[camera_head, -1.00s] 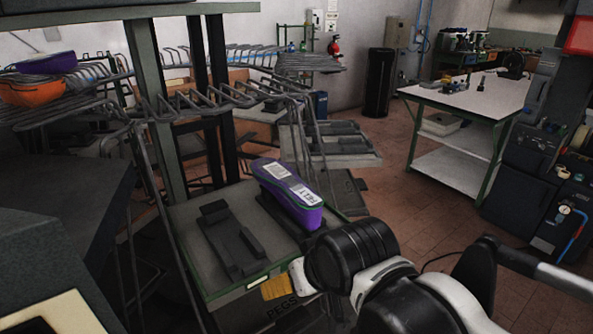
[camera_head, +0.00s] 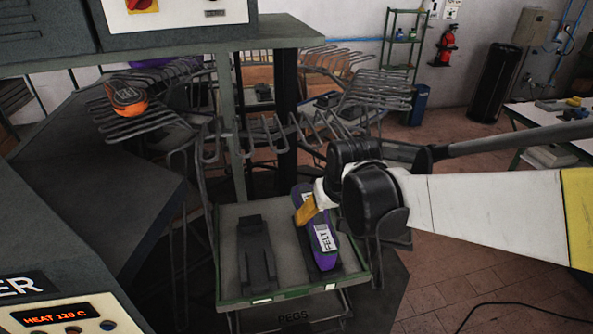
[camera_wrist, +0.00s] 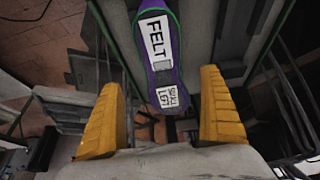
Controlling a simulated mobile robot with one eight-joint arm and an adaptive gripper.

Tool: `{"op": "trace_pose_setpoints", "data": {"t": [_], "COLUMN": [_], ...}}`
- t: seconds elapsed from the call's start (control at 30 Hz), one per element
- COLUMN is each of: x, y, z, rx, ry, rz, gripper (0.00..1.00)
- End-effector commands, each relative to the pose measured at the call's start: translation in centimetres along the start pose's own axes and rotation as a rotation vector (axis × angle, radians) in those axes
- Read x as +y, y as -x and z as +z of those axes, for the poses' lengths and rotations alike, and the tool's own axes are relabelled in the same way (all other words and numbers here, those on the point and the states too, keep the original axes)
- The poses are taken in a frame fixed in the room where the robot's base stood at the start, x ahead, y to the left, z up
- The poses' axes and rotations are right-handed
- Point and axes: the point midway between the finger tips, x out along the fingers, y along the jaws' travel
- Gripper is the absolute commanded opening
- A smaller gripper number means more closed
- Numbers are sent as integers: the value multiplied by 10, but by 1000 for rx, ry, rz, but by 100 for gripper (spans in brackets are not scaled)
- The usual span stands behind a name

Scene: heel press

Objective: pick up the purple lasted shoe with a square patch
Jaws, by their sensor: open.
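A purple lasted shoe (camera_head: 323,238) with a green edge lies on the right-hand holder of a green-edged tray (camera_head: 285,292). In the wrist view the shoe (camera_wrist: 155,45) shows a white FELT label, a small grey square patch (camera_wrist: 160,68) and a second printed label near its lower end. My gripper (camera_wrist: 161,84) is open, with one yellow finger on each side of the shoe's near end in that view. In the head view my gripper (camera_head: 306,210) is at the shoe and covers part of it. I cannot tell whether the fingers touch it.
The tray's left holder (camera_head: 257,255) is empty. An orange shoe (camera_head: 127,97) lies on a wire rack (camera_head: 150,122) at the back left, with something purple (camera_head: 150,62) behind it. A green post (camera_head: 232,130) and wire pegs stand behind the tray. A heater panel (camera_head: 60,318) is at front left.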

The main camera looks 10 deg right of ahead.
Motion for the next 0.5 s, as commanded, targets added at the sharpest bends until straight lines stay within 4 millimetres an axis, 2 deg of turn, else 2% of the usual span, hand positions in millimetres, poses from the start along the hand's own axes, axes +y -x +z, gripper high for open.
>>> {"op": "trace_pose_setpoints", "data": {"t": [0.03,0.17,0.4,0.5], "x": [0,0,0,0], "y": [5,-4,-46,-56], "z": [-10,-15,-14,-14], "rx": [-9,-22,-23,-23], "ry": [0,0,-1,-1], "rz": [0,0,0,0], "gripper": [91,91,91,91]}}
